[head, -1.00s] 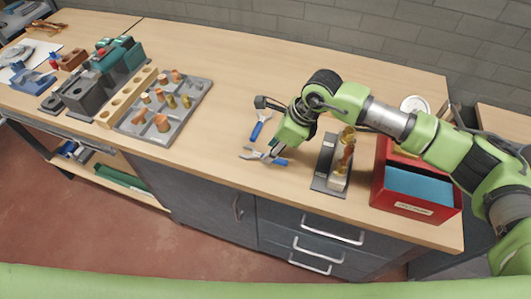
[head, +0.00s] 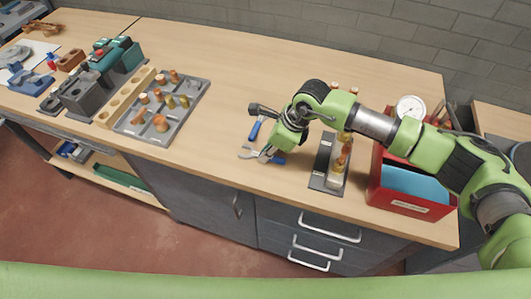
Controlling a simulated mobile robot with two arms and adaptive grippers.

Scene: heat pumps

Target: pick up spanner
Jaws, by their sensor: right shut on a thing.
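The spanner (head: 278,160) lies on the wooden workbench, with a silver open head to the left and a blue handle to the right. My right gripper (head: 266,153) points down over its middle and is shut on it. The fingers hide part of the spanner, which looks to be at the bench surface. A second blue-handled tool (head: 255,130) lies just behind, partly hidden by the gripper. My left gripper is not in view.
A dark tray with copper fittings (head: 322,178) stands close to the right of the gripper. Beyond it is a red bin (head: 408,207) with a blue item. A grey fittings board (head: 186,112) stands on the left. The bench between is clear.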

